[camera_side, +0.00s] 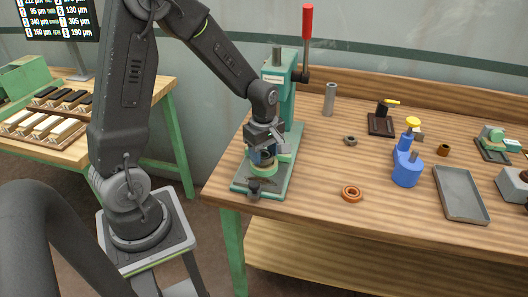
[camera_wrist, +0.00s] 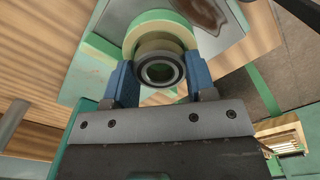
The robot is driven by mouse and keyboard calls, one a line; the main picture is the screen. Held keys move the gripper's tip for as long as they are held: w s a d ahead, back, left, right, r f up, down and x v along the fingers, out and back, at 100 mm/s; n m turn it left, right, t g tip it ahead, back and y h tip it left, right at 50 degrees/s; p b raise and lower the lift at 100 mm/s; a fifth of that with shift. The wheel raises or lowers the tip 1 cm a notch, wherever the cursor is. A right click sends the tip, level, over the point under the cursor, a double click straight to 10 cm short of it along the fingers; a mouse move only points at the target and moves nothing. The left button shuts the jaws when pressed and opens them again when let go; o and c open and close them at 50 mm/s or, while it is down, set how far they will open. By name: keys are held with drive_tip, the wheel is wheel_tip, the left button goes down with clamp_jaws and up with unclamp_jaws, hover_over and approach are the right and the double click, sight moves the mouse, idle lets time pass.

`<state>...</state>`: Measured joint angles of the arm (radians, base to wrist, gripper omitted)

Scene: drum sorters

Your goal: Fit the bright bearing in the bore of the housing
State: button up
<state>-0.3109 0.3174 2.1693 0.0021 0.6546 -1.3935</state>
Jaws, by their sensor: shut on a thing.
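My gripper (camera_side: 263,154) is over the base of the green press (camera_side: 284,92), its fingers pointing down. In the wrist view, its two blue fingertips (camera_wrist: 160,82) are shut on a bearing (camera_wrist: 160,57), a ring with a grey rim and dark inner band. The housing (camera_wrist: 158,22), a pale ring with a green outer edge, lies just beyond the bearing, which overlaps it in the picture. In the side view the housing (camera_side: 264,171) shows as a green ring under my fingers. I cannot tell whether the bearing touches the bore or is above it.
The press has a red-handled lever (camera_side: 307,24) and a dark knob (camera_side: 254,187) in front. To its right are a steel tube (camera_side: 330,98), a grey ring (camera_side: 350,140), an orange-brown ring (camera_side: 351,193), a blue can (camera_side: 407,168) and a grey tray (camera_side: 461,196).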

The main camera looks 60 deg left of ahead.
drive_tip(key=shift+f, duration=0.5)
drive_tip(key=o, duration=1.1)
wheel_tip(320, 180, up, 14)
drive_tip(key=s+d+r+m+t, duration=0.2)
drive_tip(key=s+d+m, duration=0.3)
drive_tip(key=s+m, duration=0.2)
drive_tip(key=s+d+r+m+t, duration=0.3)
drive_tip(key=s+d+m, duration=0.2)
drive_tip(key=m, duration=0.7)
drive_tip(key=shift+s+d+r+m+t, duration=0.3)
drive_tip(key=shift+s+d, duration=0.1)
drive_tip(key=shift+s, duration=0.55)
